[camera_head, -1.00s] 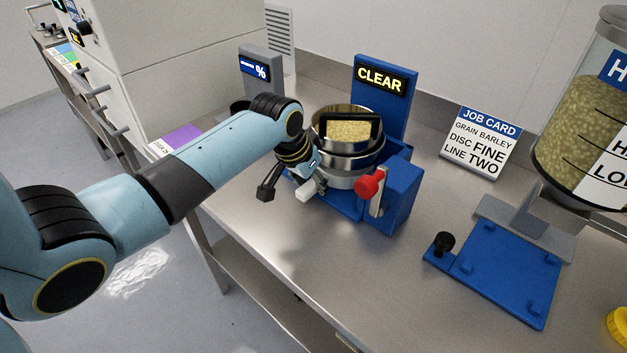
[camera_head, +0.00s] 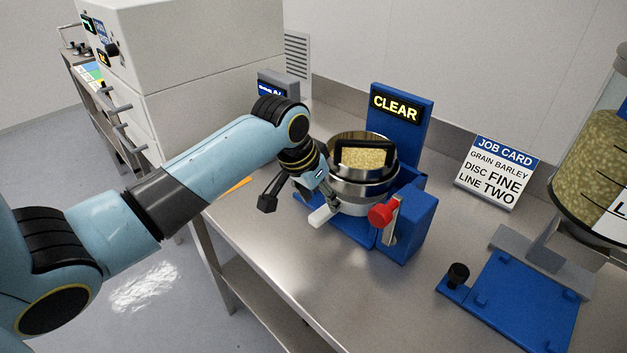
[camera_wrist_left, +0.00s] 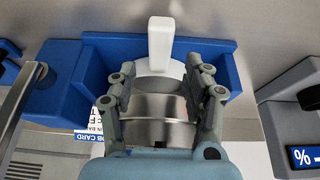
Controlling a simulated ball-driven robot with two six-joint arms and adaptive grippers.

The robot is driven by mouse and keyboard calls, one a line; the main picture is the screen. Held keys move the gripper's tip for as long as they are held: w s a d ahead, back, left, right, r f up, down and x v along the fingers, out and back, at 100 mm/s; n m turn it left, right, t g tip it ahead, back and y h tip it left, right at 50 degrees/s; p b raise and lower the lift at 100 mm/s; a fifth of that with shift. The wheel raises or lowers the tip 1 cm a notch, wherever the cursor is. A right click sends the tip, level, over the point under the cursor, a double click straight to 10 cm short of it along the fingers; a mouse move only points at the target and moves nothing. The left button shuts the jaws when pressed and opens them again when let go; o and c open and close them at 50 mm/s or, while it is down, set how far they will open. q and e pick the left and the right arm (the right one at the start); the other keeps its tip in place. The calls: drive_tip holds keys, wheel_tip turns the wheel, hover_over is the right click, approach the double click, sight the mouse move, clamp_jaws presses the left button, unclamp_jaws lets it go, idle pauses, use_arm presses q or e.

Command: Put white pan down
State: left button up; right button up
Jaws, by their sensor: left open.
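The white pan (camera_head: 357,207) sits at the bottom of a round stack on the blue stand (camera_head: 345,232). Its white handle (camera_head: 320,215) sticks out toward the front left and also shows in the left wrist view (camera_wrist_left: 160,42). Steel rings and a dark-handled top with grain (camera_head: 363,158) are stacked above the pan. My left gripper (camera_head: 293,192) is open at the left side of the stack, above and beside the handle. In the left wrist view its fingers (camera_wrist_left: 162,88) are spread, with the steel ring and pan seen between them; contact cannot be told. My right gripper is not in view.
A red knob (camera_head: 381,215) on a blue block stands just right of the stack. Behind it is a blue panel reading CLEAR (camera_head: 396,108). A job card (camera_head: 497,170) and a blue plate (camera_head: 520,295) stand farther right. The steel bench front is clear.

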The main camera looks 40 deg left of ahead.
use_arm(q)
drive_tip(key=v, duration=0.7)
idle(0.3)
drive_tip(key=s+d+r+y, duration=0.1)
drive_tip(key=s+d, duration=0.2)
drive_tip(key=s, duration=0.8)
drive_tip(key=s+d, duration=0.3)
drive_tip(key=s, duration=0.7)
drive_tip(key=s+a+f+g+b, duration=0.15)
drive_tip(key=f+b, duration=0.45)
drive_tip(key=f, duration=1.4)
drive_tip(key=s+a+f+g+b, duration=0.15)
drive_tip(key=f+b, duration=0.45)
drive_tip(key=f, duration=1.4)
drive_tip(key=s+f+b, duration=0.7)
drive_tip(key=s+f, duration=1.1)
drive_tip(key=f, duration=0.3)
drive_tip(key=shift+a+f+g+b, duration=0.3)
drive_tip(key=shift+a+f+b, duration=0.1)
